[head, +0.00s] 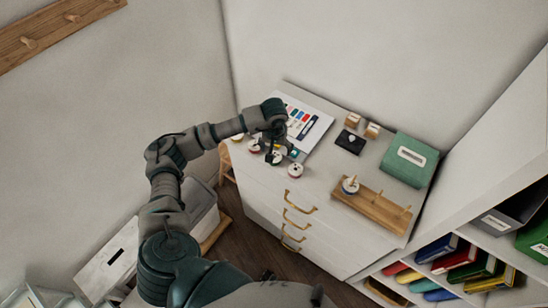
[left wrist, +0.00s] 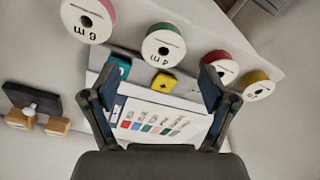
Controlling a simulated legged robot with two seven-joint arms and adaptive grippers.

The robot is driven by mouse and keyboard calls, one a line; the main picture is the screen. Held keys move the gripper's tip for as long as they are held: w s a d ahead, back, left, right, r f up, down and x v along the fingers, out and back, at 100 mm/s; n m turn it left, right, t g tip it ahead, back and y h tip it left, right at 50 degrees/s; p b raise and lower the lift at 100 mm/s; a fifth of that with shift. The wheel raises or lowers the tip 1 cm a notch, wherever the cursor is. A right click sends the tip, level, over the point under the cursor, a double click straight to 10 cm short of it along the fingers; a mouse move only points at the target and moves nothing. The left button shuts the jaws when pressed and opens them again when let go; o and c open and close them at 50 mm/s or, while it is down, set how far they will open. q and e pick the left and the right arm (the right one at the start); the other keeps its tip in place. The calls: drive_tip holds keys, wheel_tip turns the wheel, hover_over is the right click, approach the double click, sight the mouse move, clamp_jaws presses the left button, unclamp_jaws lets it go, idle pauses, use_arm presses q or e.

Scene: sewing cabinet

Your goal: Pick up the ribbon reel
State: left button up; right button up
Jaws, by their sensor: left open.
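Several ribbon reels with white faces stand in a row on the white cabinet top. In the left wrist view they are a pink-red one marked 6 m (left wrist: 88,18), a green one marked 4 m (left wrist: 165,45), a red one (left wrist: 222,68) and a yellow one (left wrist: 257,86). The pink-red reel also shows in the head view (head: 295,171), nearest the cabinet's front edge. Another reel (head: 350,185) sits on a peg of the wooden rack (head: 378,210). My left gripper (left wrist: 162,84) is open and empty above the cabinet, beside the row. My right gripper is not in view.
A black pad (head: 350,141), wooden blocks (head: 372,130) and a green box (head: 409,158) stand farther right. Shelves (head: 500,215) flank the cabinet.

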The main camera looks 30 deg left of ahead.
sight(275, 159)
use_arm(q)
drive_tip(key=f+p, duration=0.1)
drive_tip(key=f, duration=0.3)
drive_tip(key=shift+a+f, duration=0.15)
drive_tip(key=shift+a, duration=0.05)
drive_tip(key=shift+f, duration=0.55)
drive_tip(key=c, duration=1.1)
